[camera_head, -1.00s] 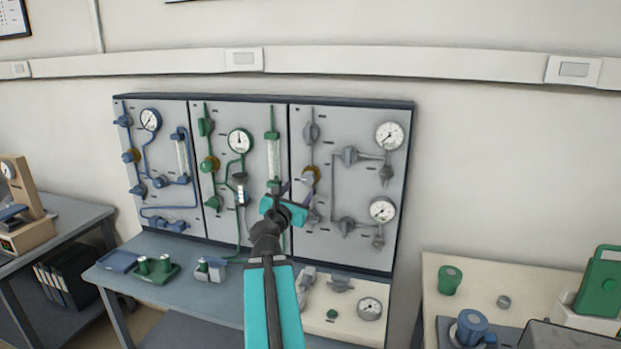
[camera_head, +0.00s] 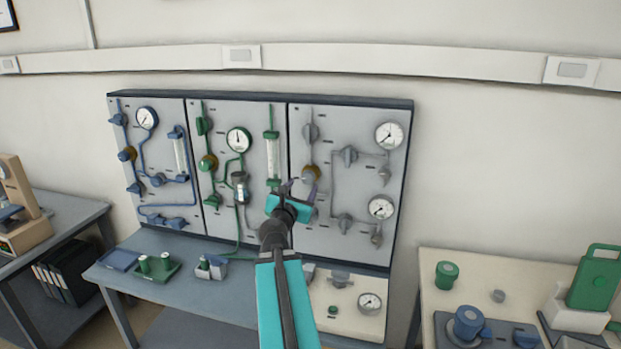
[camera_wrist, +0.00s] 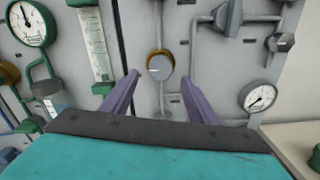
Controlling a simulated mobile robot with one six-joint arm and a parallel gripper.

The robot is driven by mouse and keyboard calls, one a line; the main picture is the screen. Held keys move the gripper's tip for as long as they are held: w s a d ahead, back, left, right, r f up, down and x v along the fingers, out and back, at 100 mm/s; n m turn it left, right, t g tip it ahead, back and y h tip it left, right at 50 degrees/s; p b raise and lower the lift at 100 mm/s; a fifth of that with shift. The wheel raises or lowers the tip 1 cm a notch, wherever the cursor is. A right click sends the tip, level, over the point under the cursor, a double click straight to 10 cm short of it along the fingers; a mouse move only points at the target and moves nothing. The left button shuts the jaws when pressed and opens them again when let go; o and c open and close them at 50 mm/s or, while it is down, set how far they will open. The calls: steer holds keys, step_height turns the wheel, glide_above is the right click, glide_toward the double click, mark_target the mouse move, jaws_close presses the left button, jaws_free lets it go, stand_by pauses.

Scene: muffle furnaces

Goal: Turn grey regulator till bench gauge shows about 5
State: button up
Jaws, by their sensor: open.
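The grey regulator is a round grey knob with a brass ring on the right, grey-piped panel. It shows in the wrist view (camera_wrist: 160,66) and, partly behind the fingers, in the head view (camera_head: 311,173). My gripper (camera_wrist: 160,80) is open and empty. Its two purple fingers point at the panel, one on each side of the knob in the wrist view; I see no contact. The gripper also shows in the head view (camera_head: 299,187). The bench gauge (camera_head: 370,302) is a round white dial on the cream bench plate; its needle is too small to read.
Two more gauges, an upper (camera_head: 389,135) and a lower (camera_head: 381,207), sit on the same panel. Grey valves and pipes stand out beside the regulator. A green flow tube (camera_wrist: 96,45) is to the left. A side table (camera_head: 490,270) with green and blue items stands at right.

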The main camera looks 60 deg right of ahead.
mark_target(306, 180)
steer(key=shift+x, duration=2.7)
